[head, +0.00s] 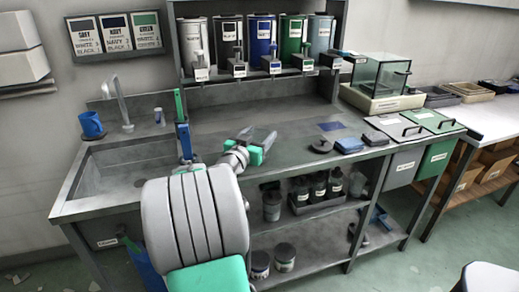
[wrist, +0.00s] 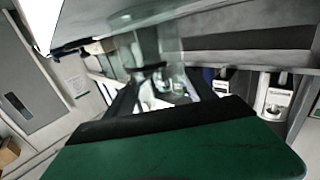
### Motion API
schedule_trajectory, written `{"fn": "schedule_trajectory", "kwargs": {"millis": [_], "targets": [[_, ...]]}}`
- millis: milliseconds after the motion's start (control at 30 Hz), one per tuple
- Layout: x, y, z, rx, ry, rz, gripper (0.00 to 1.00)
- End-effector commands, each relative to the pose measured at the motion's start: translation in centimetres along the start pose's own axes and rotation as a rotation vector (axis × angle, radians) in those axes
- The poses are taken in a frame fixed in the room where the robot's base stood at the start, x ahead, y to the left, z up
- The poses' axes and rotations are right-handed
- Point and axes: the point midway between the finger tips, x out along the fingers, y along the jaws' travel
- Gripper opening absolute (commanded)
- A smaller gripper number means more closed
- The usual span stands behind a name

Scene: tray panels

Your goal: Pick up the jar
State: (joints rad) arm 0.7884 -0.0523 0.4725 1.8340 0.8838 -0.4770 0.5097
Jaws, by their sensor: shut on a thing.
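My gripper (head: 259,141) is held out over the counter, right of the sink. In the wrist view its two dark fingers (wrist: 165,92) close on a clear, glassy thing (wrist: 168,80) that looks like the jar; its outline is blurred and its lower part is hidden behind my gripper's green body. In the head view pale, see-through shapes stand at my gripper's tip, and I cannot tell jar from fingers there. Other jars stand under the counter: a grey one (head: 272,207) on the shelf and two lidded ones (head: 285,258) lower down.
The sink (head: 125,178) with a tap is at left, with a blue mug (head: 91,125) on its rim. Several paint dispensers (head: 262,38) hang at the back. A glass tank (head: 380,75) stands at right. A dark disc (head: 320,146) and blue pads (head: 349,145) lie on the counter.

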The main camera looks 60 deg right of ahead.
Motion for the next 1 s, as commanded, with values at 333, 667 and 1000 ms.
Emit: {"fn": "schedule_trajectory", "kwargs": {"millis": [333, 667, 1000], "targets": [[0.0, 0.0, 0.0, 0.0, 0.0, 0.0, 0.04], [0.0, 0.0, -0.1, 0.001, 0.002, 0.0, 0.0], [0.0, 0.0, -3.2, 0.005, 0.006, 0.002, 0.0]]}}
